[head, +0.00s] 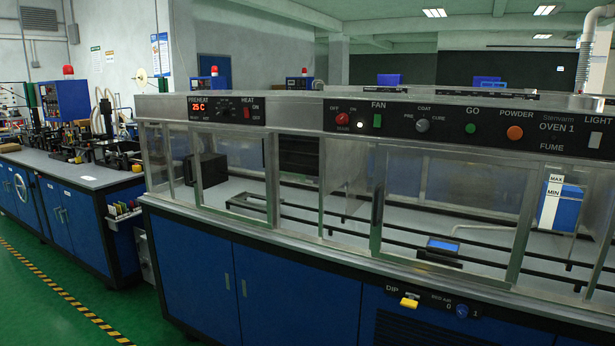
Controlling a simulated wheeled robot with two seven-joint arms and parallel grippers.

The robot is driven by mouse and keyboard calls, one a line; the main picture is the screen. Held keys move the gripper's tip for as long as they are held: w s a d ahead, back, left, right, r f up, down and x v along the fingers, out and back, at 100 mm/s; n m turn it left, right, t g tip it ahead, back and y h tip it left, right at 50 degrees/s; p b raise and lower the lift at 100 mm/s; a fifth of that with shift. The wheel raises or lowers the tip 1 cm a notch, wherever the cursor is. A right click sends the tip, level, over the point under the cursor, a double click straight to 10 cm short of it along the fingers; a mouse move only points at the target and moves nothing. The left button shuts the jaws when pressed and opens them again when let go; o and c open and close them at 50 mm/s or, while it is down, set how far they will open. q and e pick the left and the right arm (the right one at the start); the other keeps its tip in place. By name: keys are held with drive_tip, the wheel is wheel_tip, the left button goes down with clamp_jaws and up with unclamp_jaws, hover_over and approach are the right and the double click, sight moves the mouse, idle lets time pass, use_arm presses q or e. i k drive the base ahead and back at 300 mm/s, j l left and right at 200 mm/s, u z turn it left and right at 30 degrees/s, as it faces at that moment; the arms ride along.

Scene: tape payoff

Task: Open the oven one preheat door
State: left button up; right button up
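Oven one (450,125) is a long bench-top machine with clear framed panels below a black control strip. Its "OVEN 1" label is at the right. The preheat control panel (227,109) is at the left end, with a red "25 C" readout and a red heat switch. Below it is the preheat section's front, a metal-framed opening (271,180) with clear panes. I cannot tell for sure whether its door is shut. A dark box (207,170) shows inside, behind the frame. Neither of my grippers is in view.
Blue cabinets (290,285) carry the oven, with a yellow dip switch (409,301) on their front. A second bench (75,170) with equipment stands at the left. Green floor with a yellow-black stripe (60,290) is clear at lower left.

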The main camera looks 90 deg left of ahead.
sight(191, 129)
drive_tip(key=u, duration=3.25)
drive_tip(key=i+j+z, duration=0.1)
drive_tip(key=i, duration=2.05)
